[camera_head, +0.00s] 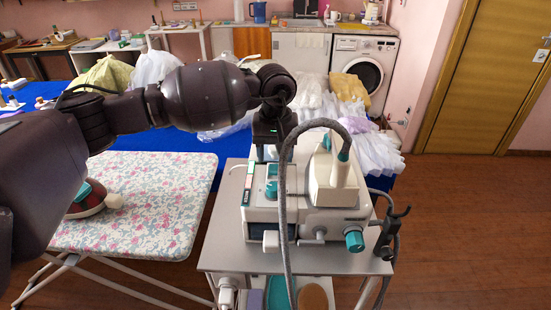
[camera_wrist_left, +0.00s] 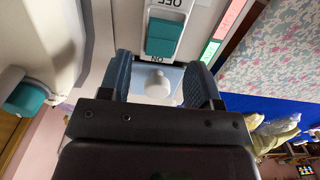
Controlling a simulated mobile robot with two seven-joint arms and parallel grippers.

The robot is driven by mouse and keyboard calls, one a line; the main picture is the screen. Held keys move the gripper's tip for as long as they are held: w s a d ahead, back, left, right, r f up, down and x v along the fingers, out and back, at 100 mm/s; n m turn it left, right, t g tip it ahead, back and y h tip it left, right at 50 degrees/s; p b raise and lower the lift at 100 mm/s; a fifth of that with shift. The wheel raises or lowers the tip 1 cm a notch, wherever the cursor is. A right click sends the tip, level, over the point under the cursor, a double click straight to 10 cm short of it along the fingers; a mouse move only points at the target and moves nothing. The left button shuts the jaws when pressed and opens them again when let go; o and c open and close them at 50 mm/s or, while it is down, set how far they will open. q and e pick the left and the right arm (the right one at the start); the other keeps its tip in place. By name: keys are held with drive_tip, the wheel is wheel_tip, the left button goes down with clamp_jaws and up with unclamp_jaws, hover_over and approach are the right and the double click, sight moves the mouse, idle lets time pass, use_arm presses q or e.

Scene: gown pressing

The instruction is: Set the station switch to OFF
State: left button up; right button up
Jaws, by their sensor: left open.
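The steam station (camera_head: 325,205) is a white and grey box on a grey cart. Its teal station switch (camera_head: 271,189) is on the top left part. In the left wrist view the switch (camera_wrist_left: 164,38) is a teal block in a white frame, with upside-down OFF above it and ON below it. My left gripper (camera_head: 267,155) points down at the back edge of the station. In the wrist view its dark fingers (camera_wrist_left: 161,72) are apart, with a white round knob (camera_wrist_left: 157,84) visible between them. The switch lies just beyond the fingertips; contact cannot be told. My right gripper is not in view.
A grey hose (camera_head: 283,200) arches over the station, near a white iron-like piece (camera_head: 337,180). A floral ironing board (camera_head: 150,205) with an iron (camera_head: 88,198) stands left. Piled garments (camera_head: 330,100) lie behind. Open floor (camera_head: 470,230) is at right.

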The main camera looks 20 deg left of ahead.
use_arm(q)
drive_tip(key=shift+f, duration=1.05)
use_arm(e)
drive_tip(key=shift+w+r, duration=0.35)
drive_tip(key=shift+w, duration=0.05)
use_arm(q)
drive_tip(key=c, duration=0.9)
drive_tip(key=shift+s+t+b, duration=0.1)
drive_tip(key=shift+t+b, duration=0.25)
drive_tip(key=shift+t, duration=0.25)
drive_tip(key=shift+s+d+t+y+b, duration=0.1)
drive_tip(key=shift+s+t+y+b, duration=0.1)
drive_tip(key=shift+t+y+b, duration=0.35)
drive_tip(key=shift+s+r+t, duration=0.15)
drive_tip(key=shift+s+t, duration=0.05)
drive_tip(key=shift+t, duration=0.85)
drive_tip(key=shift+d, duration=0.1)
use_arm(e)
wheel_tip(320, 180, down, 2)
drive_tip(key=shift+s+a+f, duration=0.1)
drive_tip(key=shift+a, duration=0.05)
use_arm(q)
drive_tip(key=shift+r, duration=0.1)
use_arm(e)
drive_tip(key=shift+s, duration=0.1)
